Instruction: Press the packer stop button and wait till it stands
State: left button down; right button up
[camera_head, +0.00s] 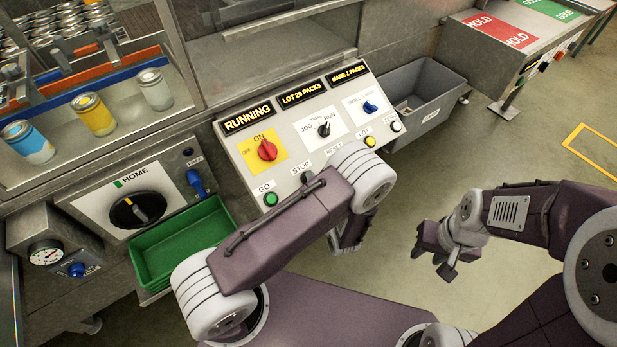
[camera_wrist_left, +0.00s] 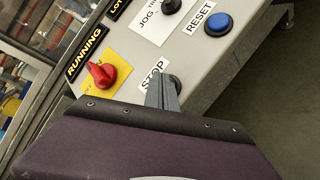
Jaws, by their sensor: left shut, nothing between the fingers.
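The packer's sloped control panel (camera_head: 235,150) carries a display (camera_head: 247,119) reading RUNNING. The STOP label (camera_head: 300,168) shows beside my left arm, which hides the button in the head view. In the left wrist view, a dark round stop button (camera_wrist_left: 176,83) sits beside the STOP label (camera_wrist_left: 153,72), partly hidden by my left gripper. My left gripper (camera_wrist_left: 162,92) is shut and empty, its fingertips at the button's edge; I cannot tell whether they touch it. My right gripper (camera_head: 438,258) hangs over the floor, away from the panel; its jaw opening is unclear.
A red switch (camera_head: 267,150), green GO button (camera_head: 271,199), yellow LOT button (camera_head: 370,141) and blue RESET button (camera_wrist_left: 219,23) lie nearby on the panel. A green tray (camera_head: 180,245) is below left. A grey bin (camera_head: 425,85) stands right of the panel.

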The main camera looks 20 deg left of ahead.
pick_arm(q)
jog(key=shift+w+a+f, duration=0.1)
jog(key=shift+a+f, duration=0.1)
jog(key=shift+f, duration=0.15)
dwell(0.3)
jog(key=shift+s+d+r+p, duration=0.15)
jog(key=shift+d+r+p, duration=0.1)
jog(key=shift+r, duration=0.15)
jog(key=shift+s+d+r+p, duration=0.1)
jog(key=shift+r+p, duration=0.15)
jog(key=shift+r, duration=0.1)
jog(key=r+p, duration=0.1)
jog(key=s+d+r+p, duration=0.1)
jog(key=r, duration=0.1)
jog(key=d+r+p, duration=0.1)
jog(key=p, duration=0.1)
jog(key=shift+s+r, duration=0.15)
jog(key=shift+s, duration=0.15)
dwell(0.4)
dwell(0.3)
